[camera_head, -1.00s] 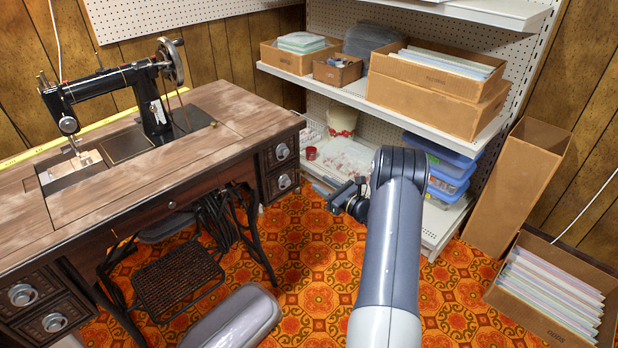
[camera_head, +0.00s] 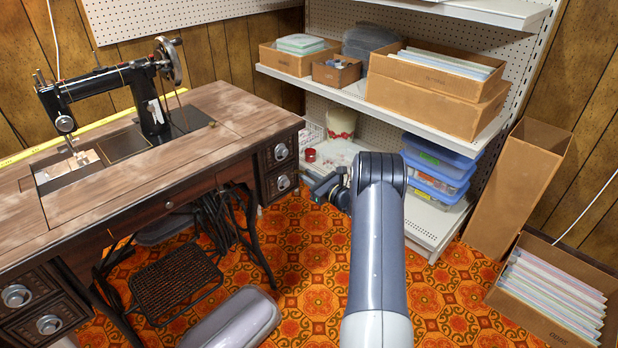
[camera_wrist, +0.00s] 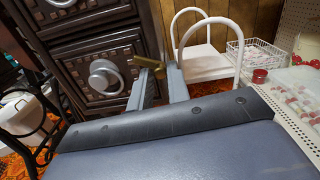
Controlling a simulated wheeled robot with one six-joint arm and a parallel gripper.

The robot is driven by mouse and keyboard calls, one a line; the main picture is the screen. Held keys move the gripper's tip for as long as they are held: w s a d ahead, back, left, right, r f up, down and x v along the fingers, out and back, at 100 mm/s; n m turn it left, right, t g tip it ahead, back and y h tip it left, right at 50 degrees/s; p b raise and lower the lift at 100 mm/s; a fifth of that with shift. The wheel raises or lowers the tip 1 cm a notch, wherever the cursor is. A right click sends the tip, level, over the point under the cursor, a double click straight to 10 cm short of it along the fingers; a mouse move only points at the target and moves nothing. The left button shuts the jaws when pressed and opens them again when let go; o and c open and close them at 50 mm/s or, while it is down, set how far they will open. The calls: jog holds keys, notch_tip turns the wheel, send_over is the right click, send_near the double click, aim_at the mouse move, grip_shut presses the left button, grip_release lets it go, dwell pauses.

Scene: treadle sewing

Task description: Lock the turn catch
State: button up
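A brass piece (camera_wrist: 152,60), which looks like the turn catch, shows in the wrist view at the side edge of the sewing cabinet's drawer stack (camera_wrist: 95,70). Its exact turn is hard to tell, as my fingers partly cover its lower end. My gripper (camera_wrist: 160,72) has its two grey fingers apart, with the tips close to the brass piece; contact cannot be told. In the head view my gripper (camera_head: 318,186) is low, just right of the cabinet's right drawers (camera_head: 279,168), partly hidden behind my arm. The catch cannot be made out there.
The treadle sewing table (camera_head: 150,170) stands at left. A shelf unit (camera_head: 345,92) with boxes stands behind my arm. A grey rounded case (camera_head: 235,318) lies on the patterned floor. Open carpet lies before the table.

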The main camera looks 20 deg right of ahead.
grip_shut()
jog(key=shift+f+n+b, duration=0.15)
jog(key=shift+n+b, duration=0.15)
jog(key=shift+b, duration=0.2)
jog(key=n+b, duration=0.5)
jog(key=b, duration=0.2)
dwell(0.3)
jog(key=shift+o, duration=2.2)
grip_release()
